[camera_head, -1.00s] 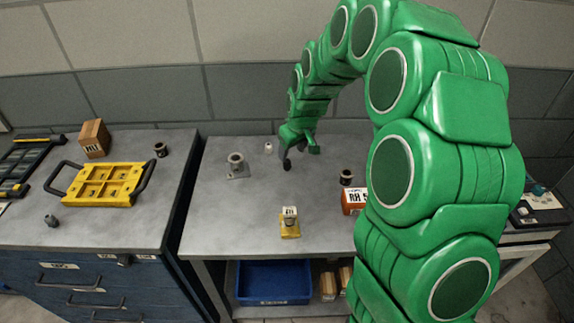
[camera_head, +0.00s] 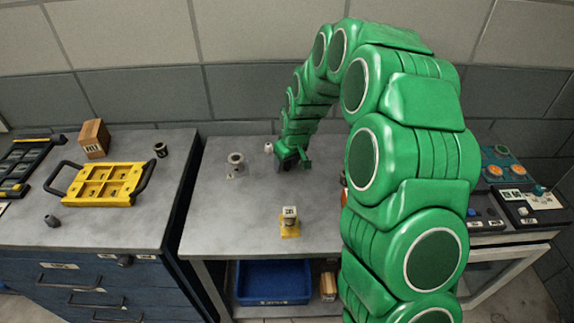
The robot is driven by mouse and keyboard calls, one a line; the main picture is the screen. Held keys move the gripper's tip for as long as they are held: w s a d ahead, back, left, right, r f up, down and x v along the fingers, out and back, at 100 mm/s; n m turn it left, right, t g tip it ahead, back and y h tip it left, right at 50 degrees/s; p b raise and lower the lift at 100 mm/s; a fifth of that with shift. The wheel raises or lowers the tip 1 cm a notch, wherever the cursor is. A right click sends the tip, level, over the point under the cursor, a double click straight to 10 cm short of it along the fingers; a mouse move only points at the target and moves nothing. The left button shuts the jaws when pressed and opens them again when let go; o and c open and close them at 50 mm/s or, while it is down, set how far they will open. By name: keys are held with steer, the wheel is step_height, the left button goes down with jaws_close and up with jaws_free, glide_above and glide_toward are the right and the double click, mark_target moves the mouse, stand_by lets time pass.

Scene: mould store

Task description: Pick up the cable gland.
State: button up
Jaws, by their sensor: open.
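I cannot tell for sure which small part is the cable gland. A small whitish part (camera_head: 268,147) stands upright at the back of the middle table, just left of my gripper. A small grey, nut-like part (camera_head: 51,220) lies on the left cabinet, far from my gripper. My gripper (camera_head: 294,164) is open, fingers pointing down low over the back of the middle table. Nothing shows between its fingers. The green arm hides part of the table to the right.
A grey flanged part (camera_head: 235,161) stands left of my gripper, and a labelled part on a yellow base (camera_head: 289,226) stands in front. A yellow tray (camera_head: 103,184) and dark cylinder (camera_head: 161,150) are on the left cabinet. The table's front left is clear.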

steer(key=c, duration=1.1)
steer(key=shift+r, duration=0.5)
step_height(320, 180, up, 2)
steer(key=shift+r, duration=0.2)
steer(key=s+d+r, duration=0.1)
steer(key=s+r, duration=0.2)
steer(key=s, duration=0.1)
steer(key=s+r, duration=0.3)
steer(key=s, duration=0.2)
steer(key=s+d+r, duration=0.1)
steer(key=s+r, duration=0.2)
steer(key=s, duration=0.1)
steer(key=shift+s+d+r, duration=0.3)
steer(key=shift+s+d, duration=0.05)
